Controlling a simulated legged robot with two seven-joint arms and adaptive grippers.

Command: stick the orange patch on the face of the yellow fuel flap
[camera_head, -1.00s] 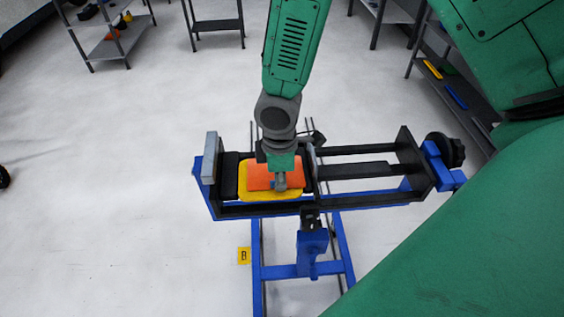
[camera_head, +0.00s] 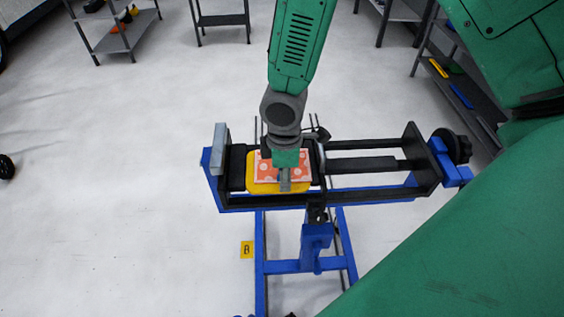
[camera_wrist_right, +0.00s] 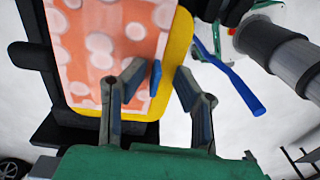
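The yellow fuel flap (camera_head: 250,185) sits in the black and blue stand and also shows in the wrist view (camera_wrist_right: 181,45). The orange patch (camera_head: 265,172) lies over its face, with a yellow margin showing around it. In the wrist view the patch (camera_wrist_right: 75,60) is pale orange with several whitish round blotches. My right gripper (camera_head: 286,185) is over the patch's near part in the head view. In the wrist view its fingers (camera_wrist_right: 160,75) stand apart at the patch's edge, with nothing clearly held. Whether they touch the patch I cannot tell. My left gripper is out of view.
The stand's black rails (camera_head: 375,165) run right to a dark round knob (camera_head: 455,147). A blue bent bar (camera_wrist_right: 232,75) is close to the right finger in the wrist view. A yellow marker (camera_head: 247,250) lies on the floor.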

